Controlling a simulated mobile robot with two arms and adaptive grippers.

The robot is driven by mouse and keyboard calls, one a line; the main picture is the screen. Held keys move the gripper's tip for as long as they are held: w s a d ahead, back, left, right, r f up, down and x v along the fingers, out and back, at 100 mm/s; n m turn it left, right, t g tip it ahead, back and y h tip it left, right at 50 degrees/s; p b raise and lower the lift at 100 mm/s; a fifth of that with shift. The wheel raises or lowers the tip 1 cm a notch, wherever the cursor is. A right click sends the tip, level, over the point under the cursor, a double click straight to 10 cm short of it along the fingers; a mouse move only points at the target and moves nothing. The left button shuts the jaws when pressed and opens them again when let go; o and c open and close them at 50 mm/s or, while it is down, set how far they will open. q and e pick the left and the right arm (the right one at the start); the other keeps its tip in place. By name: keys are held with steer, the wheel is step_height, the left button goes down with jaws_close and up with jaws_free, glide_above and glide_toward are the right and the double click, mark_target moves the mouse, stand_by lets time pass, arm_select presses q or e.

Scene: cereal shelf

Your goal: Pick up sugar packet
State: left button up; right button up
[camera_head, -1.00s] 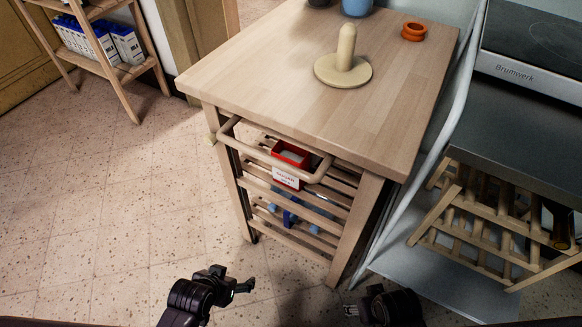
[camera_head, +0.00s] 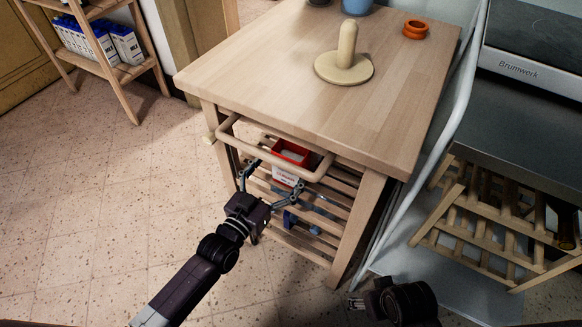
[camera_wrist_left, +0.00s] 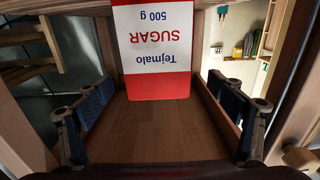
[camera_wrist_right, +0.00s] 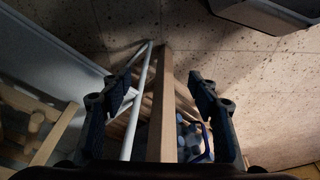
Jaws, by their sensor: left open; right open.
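The wooden cart (camera_head: 270,75) has a rail (camera_head: 262,155) across its front. A paper-towel stand (camera_head: 346,60) and an orange ring-like item (camera_head: 415,28) stand on top. A white tube frame (camera_head: 440,140) and a slatted rack (camera_head: 500,200) are at right. Floor at left is clear.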

mark_target(291, 157)
arm_select(q)
steer(key=shift+b+x, duration=0.55)
steer(key=shift+x, duration=2.2)
steer(key=shift+s+d, duration=0.15)
arm_select(e)
steer(key=v, duration=0.4)
steer(key=shift+w+r, duration=0.2)
steer(key=shift+w, duration=0.1)
arm_select(q)
steer(key=shift+c, duration=0.3)
steer(key=c, duration=1.5)
